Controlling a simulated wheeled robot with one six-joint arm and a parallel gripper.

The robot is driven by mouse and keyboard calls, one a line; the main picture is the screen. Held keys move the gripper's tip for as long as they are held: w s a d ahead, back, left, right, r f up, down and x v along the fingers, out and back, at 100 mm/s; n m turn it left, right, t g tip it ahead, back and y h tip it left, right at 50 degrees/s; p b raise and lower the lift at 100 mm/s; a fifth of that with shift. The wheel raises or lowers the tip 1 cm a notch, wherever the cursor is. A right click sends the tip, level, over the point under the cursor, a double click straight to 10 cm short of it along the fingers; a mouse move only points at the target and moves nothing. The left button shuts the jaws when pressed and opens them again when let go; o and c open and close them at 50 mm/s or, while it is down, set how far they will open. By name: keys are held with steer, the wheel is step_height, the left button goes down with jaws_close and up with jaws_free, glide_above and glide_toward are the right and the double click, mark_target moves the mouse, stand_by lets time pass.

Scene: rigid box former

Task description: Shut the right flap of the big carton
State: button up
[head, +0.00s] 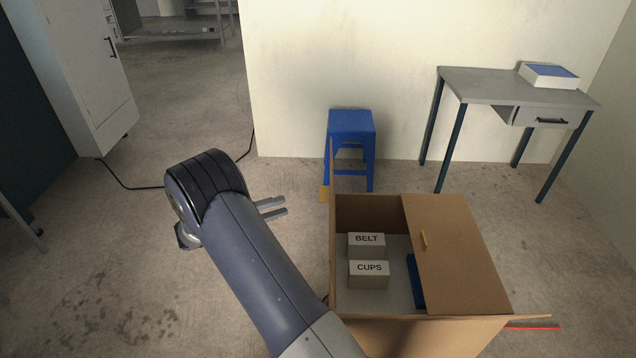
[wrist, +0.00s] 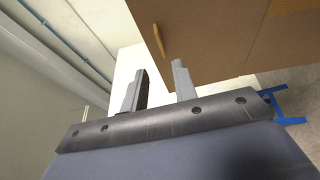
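The big carton (head: 350,212) stands open on its left side in the head view. Its right flap (head: 455,255) is folded inward and lies roughly level over the right part of the opening, with a yellow tab (head: 423,240) near its inner edge. The left flap (head: 332,170) stands upright, seen nearly edge-on, with a tan tab (head: 324,193) on its outer side. My gripper (head: 286,206) is left of the carton, apart from it, open and empty. In the wrist view, a brown cardboard panel (wrist: 205,35) with a tan tab (wrist: 158,40) is beyond the fingers.
Boxes labelled BELT (head: 366,246) and CUPS (head: 369,275) and a blue item (head: 415,282) are inside the carton. A blue stool (head: 350,125) stands behind it. A desk (head: 500,88) is at the back right.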

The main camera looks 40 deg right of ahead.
steer(key=p+x, duration=0.1)
steer(key=x, duration=0.9)
steer(key=shift+s+d, duration=0.1)
steer(key=shift+s, duration=0.05)
jaws_close()
